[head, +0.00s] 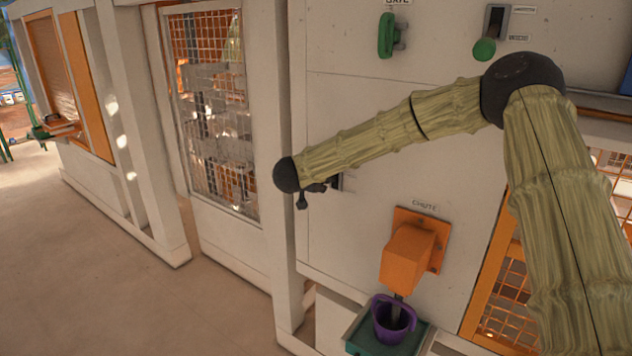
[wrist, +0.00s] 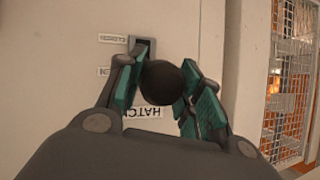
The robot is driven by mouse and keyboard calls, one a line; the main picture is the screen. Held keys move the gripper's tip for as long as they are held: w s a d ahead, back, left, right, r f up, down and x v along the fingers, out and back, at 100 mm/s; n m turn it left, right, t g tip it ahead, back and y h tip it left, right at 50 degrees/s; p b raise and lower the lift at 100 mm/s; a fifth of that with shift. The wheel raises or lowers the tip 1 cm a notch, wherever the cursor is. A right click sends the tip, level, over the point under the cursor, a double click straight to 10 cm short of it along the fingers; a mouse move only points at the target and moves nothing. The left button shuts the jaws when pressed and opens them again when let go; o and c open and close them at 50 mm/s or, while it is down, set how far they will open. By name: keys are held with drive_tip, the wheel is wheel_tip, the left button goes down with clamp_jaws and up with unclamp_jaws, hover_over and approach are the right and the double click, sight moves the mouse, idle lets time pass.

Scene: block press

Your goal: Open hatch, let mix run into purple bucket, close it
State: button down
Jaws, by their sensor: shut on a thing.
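My gripper (wrist: 160,72) is closed around the black round knob (wrist: 163,86) of the hatch lever, a teal-padded finger on each side. The lever's grey slot plate (wrist: 147,44) is on the white wall, beside an upside-down HATCH label (wrist: 142,111) and a CLOSED label (wrist: 112,38). The lever's exact position is hard to tell. In the head view my gripper (head: 320,187) is small and partly hidden by my wrist. The orange chute (head: 407,255) is at lower middle. A grey strip (head: 397,308), apparently mix, runs from its mouth into the purple bucket (head: 382,330) below.
The bucket stands on a green tray (head: 358,340) on a low ledge. A green gate handle (head: 386,36) and another green-knobbed lever (head: 484,48) are higher on the wall. A mesh door (head: 213,120) stands left. The floor (head: 120,260) at left is clear.

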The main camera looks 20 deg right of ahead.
drive_tip(key=shift+w+d+r+p, duration=0.1)
drive_tip(key=shift+d+r+p, duration=0.1)
drive_tip(key=shift+r, duration=0.2)
drive_tip(key=shift+w+d+r+p, duration=0.1)
drive_tip(key=shift+r+p, duration=0.05)
drive_tip(key=shift+r, duration=0.2)
drive_tip(key=c, duration=1)
unclamp_jaws()
drive_tip(key=shift+o, duration=0.2)
drive_tip(key=shift+s+a, duration=0.1)
drive_tip(key=shift+s+a+r, duration=0.1)
drive_tip(key=v, duration=1.1)
drive_tip(key=shift+s, duration=0.2)
